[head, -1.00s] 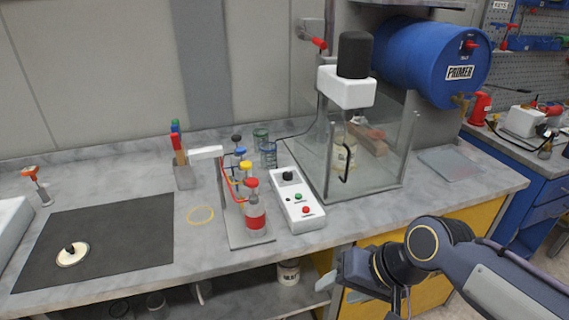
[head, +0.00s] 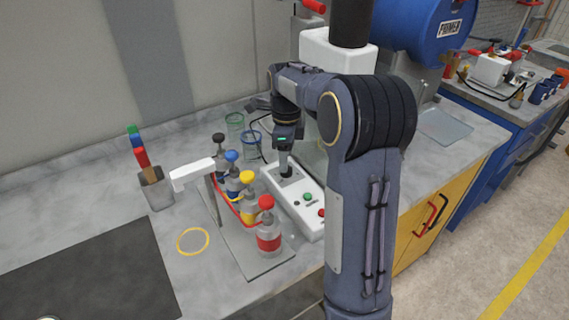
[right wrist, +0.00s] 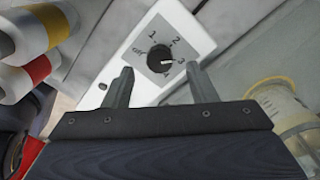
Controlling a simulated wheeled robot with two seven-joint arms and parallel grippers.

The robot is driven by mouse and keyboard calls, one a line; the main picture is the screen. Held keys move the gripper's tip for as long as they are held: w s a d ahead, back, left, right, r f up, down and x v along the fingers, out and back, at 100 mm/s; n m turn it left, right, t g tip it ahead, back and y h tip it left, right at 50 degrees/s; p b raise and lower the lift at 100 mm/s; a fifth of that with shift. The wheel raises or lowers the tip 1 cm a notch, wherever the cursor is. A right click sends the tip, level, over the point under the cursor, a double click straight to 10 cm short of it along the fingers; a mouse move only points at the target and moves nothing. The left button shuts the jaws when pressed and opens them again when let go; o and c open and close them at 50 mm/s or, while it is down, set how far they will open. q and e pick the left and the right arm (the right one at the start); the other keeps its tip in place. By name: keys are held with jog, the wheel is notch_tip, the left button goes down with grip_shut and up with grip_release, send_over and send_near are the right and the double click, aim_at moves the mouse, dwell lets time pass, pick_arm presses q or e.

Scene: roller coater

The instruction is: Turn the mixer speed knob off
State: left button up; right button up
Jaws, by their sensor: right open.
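The white mixer control box (head: 307,222) stands on the bench, with a green button (head: 308,197) and a red button (head: 321,212). Its black speed knob (right wrist: 160,58) sits on a grey plate marked off, 1, 2 and 3. The knob's white pointer line points right, towards the 3. My right gripper (right wrist: 160,86) is open, pointing down at the box. In the right wrist view its fingers lie to either side below the knob, with nothing between them. In the head view, the right gripper (head: 285,160) partly hides the knob. My left gripper is not in view.
Left of the box is a rack of bottles with coloured caps; the nearest is a red-capped bottle (head: 268,232). Glass beakers (head: 251,142) stand behind. The white mixer head (head: 340,52) is behind my right arm. A yellow ring (head: 193,241) lies on the bench.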

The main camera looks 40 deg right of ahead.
jog(key=shift+f, duration=1.75)
jog(key=shift+s, duration=0.1)
jog(key=c, duration=1)
